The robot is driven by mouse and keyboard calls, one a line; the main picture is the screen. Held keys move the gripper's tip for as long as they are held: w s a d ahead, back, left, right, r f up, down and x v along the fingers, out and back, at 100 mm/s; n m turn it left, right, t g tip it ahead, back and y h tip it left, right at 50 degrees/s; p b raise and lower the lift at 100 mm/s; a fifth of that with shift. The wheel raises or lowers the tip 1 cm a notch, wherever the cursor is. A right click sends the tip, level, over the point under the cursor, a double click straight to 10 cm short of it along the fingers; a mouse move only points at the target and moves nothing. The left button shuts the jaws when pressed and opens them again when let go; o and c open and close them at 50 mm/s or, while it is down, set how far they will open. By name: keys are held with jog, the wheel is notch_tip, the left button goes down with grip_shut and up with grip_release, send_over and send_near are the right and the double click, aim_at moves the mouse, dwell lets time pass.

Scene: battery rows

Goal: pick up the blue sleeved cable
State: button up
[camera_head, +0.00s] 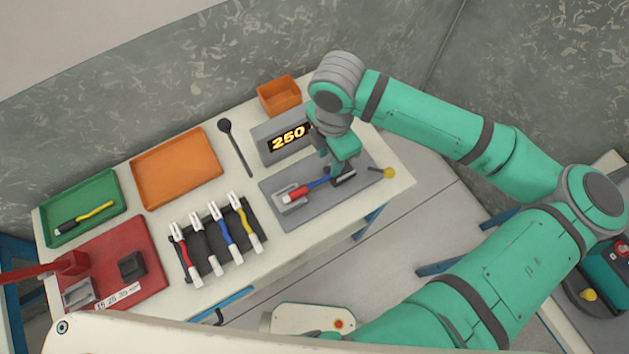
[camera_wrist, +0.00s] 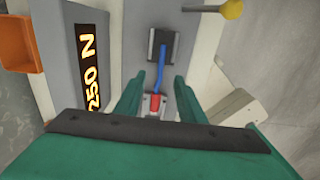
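A cable with a blue sleeve and a red end (camera_head: 318,183) lies on the grey test plate, one end at a metal holder and the other at a dark clamp. In the wrist view the blue cable (camera_wrist: 161,74) runs from the dark clamp to the red end, between my fingers. My gripper (camera_wrist: 158,84) is open above it, with a finger on either side and visible gaps. In the head view my gripper (camera_head: 342,168) hides part of the clamp. Another blue cable (camera_head: 224,233) with white ends lies in the dark rack.
The dark rack (camera_head: 215,262) also holds red, black and yellow cables. A grey "250 N" display (camera_head: 288,138) stands behind the plate. A yellow-knobbed lever (camera_head: 389,173) is at its right. Orange (camera_head: 177,168) and green (camera_head: 84,207) trays and a red fixture (camera_head: 130,235) are left.

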aim_at(327, 176)
jog(key=shift+s+a+f, duration=0.1)
jog(key=shift+s+f, duration=0.05)
jog(key=shift+f, duration=3.55)
jog(key=shift+s, duration=0.1)
grip_shut()
